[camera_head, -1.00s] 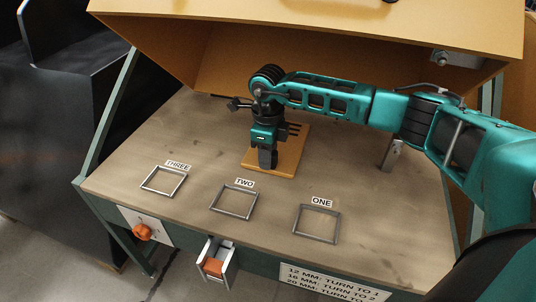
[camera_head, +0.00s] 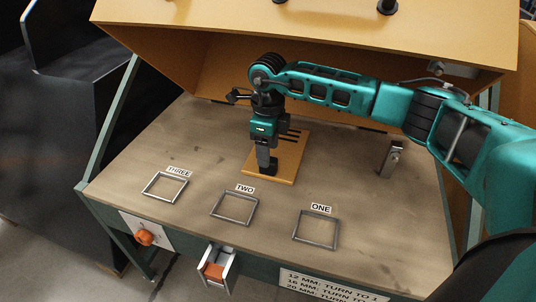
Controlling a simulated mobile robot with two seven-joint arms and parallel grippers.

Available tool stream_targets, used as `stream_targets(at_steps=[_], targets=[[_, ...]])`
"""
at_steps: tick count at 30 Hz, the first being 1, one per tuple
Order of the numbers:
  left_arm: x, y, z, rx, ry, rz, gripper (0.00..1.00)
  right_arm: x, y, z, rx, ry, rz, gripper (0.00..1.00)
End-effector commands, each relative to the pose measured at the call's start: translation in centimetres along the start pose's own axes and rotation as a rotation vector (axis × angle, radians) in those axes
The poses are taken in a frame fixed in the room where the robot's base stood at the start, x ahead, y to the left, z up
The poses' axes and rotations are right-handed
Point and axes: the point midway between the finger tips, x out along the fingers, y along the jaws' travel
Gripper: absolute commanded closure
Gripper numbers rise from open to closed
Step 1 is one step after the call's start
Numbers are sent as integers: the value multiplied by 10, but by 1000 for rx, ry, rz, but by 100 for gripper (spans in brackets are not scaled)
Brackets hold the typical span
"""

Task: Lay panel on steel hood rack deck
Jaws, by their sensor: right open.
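The panel (camera_head: 289,158), a flat orange-yellow plate with several dark slots near its far end, lies flat on the grey-brown rack deck (camera_head: 135,158), towards the back middle. My right gripper (camera_head: 267,171) points down over the panel's left part, with its dark fingertips close to the plate. It is open. Whether the fingertips touch the panel is hard to tell. The gripper and wrist hide part of the panel's left side. My left gripper is out of view.
The orange hood (camera_head: 320,30) overhangs the back of the deck. Three metal frames, labelled THREE (camera_head: 165,187), TWO (camera_head: 234,208) and ONE (camera_head: 316,229), lie along the front. A metal bracket (camera_head: 391,160) stands at right. An orange knob (camera_head: 145,237) is on the front face.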

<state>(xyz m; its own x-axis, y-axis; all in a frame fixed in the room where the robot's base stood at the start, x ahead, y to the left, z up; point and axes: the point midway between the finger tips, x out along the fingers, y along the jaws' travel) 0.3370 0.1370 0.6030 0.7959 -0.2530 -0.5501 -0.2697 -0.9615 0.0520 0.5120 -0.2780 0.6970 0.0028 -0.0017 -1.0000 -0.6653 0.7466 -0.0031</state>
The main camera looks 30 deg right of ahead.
Motion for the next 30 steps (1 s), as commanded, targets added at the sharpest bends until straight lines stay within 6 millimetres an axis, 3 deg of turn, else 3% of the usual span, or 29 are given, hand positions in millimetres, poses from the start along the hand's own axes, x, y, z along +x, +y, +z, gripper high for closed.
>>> stream_targets(at_steps=[3,8,30], targets=[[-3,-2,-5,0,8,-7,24,-21,0,0,-1,-1,0,38],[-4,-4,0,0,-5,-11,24,-32,0,0,-1,0,0,38],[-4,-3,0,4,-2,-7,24,-33,0,0,-1,1,1,38]])
